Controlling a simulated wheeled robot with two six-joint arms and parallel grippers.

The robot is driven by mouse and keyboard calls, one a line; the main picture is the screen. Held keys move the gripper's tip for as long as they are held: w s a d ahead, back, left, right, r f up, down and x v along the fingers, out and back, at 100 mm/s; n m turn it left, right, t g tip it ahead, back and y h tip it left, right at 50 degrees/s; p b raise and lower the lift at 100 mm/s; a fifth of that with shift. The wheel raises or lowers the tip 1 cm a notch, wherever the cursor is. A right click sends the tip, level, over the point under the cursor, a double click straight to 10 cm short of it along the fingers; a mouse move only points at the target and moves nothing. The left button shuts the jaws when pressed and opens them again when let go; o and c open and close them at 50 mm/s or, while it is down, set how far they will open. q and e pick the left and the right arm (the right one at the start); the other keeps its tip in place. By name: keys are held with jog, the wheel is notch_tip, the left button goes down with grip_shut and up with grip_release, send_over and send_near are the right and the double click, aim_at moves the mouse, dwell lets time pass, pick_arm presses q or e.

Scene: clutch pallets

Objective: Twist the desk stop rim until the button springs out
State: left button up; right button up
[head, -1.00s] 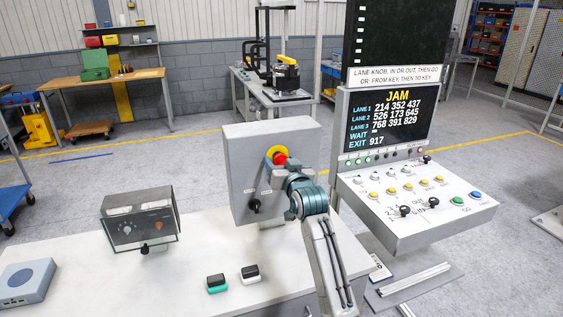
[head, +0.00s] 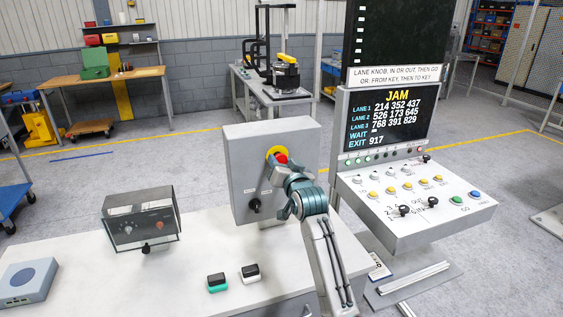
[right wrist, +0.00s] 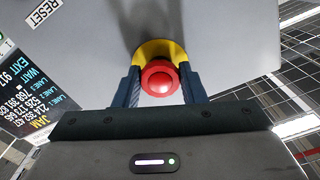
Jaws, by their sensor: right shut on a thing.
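The desk stop is a red mushroom button (right wrist: 160,78) on a yellow round backing (right wrist: 152,48), set in the face of a grey box (head: 243,150) on the white bench. In the head view the red button (head: 281,159) shows just above my right gripper (head: 284,166). In the right wrist view the two dark fingers of the right gripper (right wrist: 160,88) stand on either side of the red button and are shut on its rim. Whether the button is pressed in or out cannot be told. The left gripper is not in view.
A black knob (head: 254,206) sits low on the grey box. A control desk (head: 425,215) with a screen reading JAM (head: 396,97) stands at right. A dark meter box (head: 140,220) and two small rocker pieces (head: 217,282) are on the bench (head: 190,255).

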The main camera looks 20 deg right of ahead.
jog(key=shift+r+m+p, duration=0.15)
jog(key=shift+m+p, duration=0.5)
jog(key=shift+m, duration=1.65)
jog(key=o, duration=1)
jog(key=shift+s, duration=0.1)
jog(key=s+b, duration=0.4)
jog(key=s, duration=0.6)
jog(key=shift+s+d, duration=0.15)
jog(key=shift+s, duration=0.15)
